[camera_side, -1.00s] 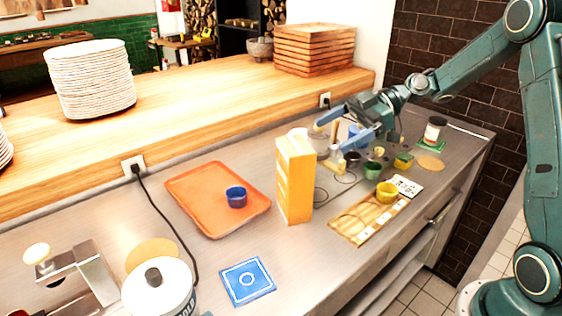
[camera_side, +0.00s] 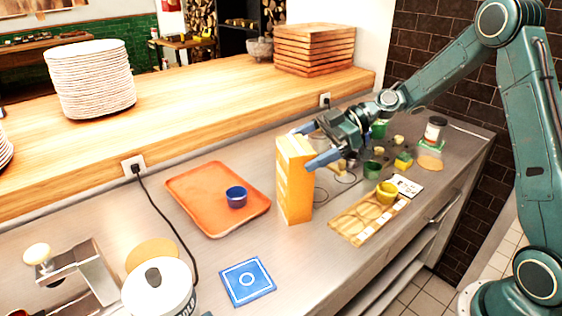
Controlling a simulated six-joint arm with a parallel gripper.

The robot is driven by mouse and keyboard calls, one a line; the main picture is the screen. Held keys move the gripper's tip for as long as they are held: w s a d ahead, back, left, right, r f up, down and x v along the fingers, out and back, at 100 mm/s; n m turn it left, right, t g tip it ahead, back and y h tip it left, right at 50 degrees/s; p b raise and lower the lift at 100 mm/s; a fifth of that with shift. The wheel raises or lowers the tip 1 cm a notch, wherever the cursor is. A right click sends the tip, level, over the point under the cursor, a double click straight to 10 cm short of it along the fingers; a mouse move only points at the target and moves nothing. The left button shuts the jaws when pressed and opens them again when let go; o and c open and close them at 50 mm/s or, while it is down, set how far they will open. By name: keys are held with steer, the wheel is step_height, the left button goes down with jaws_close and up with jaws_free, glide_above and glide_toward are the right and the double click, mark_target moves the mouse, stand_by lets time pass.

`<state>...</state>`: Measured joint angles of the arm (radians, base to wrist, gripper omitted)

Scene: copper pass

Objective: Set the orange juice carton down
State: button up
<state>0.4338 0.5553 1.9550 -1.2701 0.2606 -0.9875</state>
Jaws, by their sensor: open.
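The orange juice carton (camera_side: 294,190), a tall yellow-orange box, stands upright on the steel counter, just right of the orange tray (camera_side: 186,207). My gripper (camera_side: 308,145) is open at the carton's upper right, with its blue fingers pointing left. One finger reaches behind the carton's top and the other is in front of its right upper side. I cannot tell whether either finger touches it.
A blue cup (camera_side: 236,197) sits on the tray. A blue mat (camera_side: 247,281) lies in front, with bare counter around it. A wooden board (camera_side: 366,219) with a yellow cup (camera_side: 387,191) lies to the right. A white lidded pot (camera_side: 160,292) stands front left.

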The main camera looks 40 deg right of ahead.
steer(key=shift+x, duration=1.5)
steer(key=shift+c, duration=0.4)
steer(key=c, duration=1.8)
steer(key=shift+w+r, duration=0.1)
steer(key=shift+r, duration=0.05)
steer(key=shift+c, duration=0.4)
steer(key=shift+r, duration=0.15)
step_height(320, 180, up, 20)
